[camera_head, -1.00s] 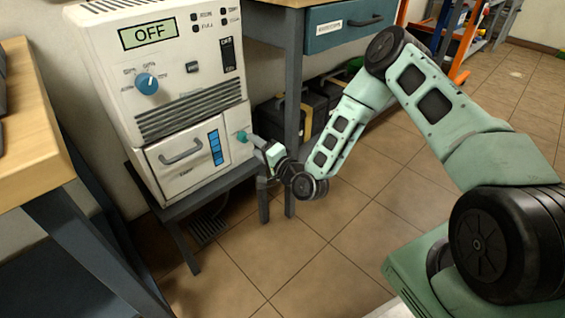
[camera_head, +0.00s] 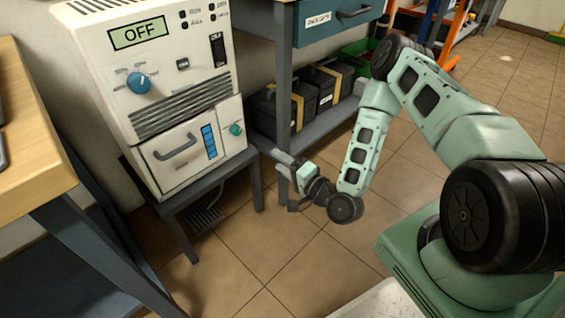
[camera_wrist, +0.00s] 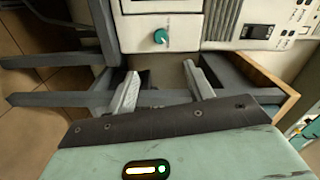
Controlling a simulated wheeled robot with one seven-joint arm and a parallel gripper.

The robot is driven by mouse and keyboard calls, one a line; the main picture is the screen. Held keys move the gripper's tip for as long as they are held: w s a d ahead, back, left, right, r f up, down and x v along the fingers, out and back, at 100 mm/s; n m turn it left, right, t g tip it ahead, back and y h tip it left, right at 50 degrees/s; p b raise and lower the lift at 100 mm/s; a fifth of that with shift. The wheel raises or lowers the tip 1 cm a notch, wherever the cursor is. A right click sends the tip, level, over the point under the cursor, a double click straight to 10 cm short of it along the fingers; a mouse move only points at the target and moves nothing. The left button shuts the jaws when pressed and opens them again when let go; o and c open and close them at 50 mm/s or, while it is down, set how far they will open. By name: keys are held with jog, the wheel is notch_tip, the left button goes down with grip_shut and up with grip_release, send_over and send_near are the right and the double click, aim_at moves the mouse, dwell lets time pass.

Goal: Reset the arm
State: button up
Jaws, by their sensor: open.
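My gripper (camera_head: 268,150) is open and empty, held in the air to the right of the white charger unit (camera_head: 112,82). In the wrist view the two fingers of my gripper (camera_wrist: 162,90) stand apart with nothing between them. The teal knob (camera_wrist: 160,37) on the unit lies beyond the fingertips, apart from them. It also shows in the head view (camera_head: 235,129). The unit's display (camera_head: 139,33) reads OFF. A blue dial (camera_head: 138,83) sits below the display, and the lower drawer (camera_head: 165,158) with its handle is closed.
The unit stands on a dark metal stand (camera_head: 187,205). A wooden-topped bench (camera_head: 30,150) is at the left. A workbench with a blue drawer (camera_head: 338,16) and black battery boxes (camera_head: 325,85) on its shelf is behind my arm. The tiled floor (camera_head: 270,270) in front is clear.

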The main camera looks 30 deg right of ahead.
jog(key=s+a+r+n+g, duration=0.2)
jog(key=a+r+n+g, duration=0.5)
jog(key=a+n+g, duration=0.6)
jog(key=s+d+r+n+g+h+p, duration=0.1)
jog(key=s+r+n+g+h, duration=0.15)
jog(key=s+r, duration=0.75)
jog(key=s+r+n+g+h, duration=0.2)
jog(key=s+r+n+h, duration=0.3)
jog(key=s, duration=0.9)
notch_tip(320, 180, up, 33)
jog(key=y+p, duration=0.2)
jog(key=p, duration=2.9)
jog(key=shift+w+m+p, duration=0.25)
jog(key=shift+m+p, duration=0.15)
jog(key=shift+m, duration=0.05)
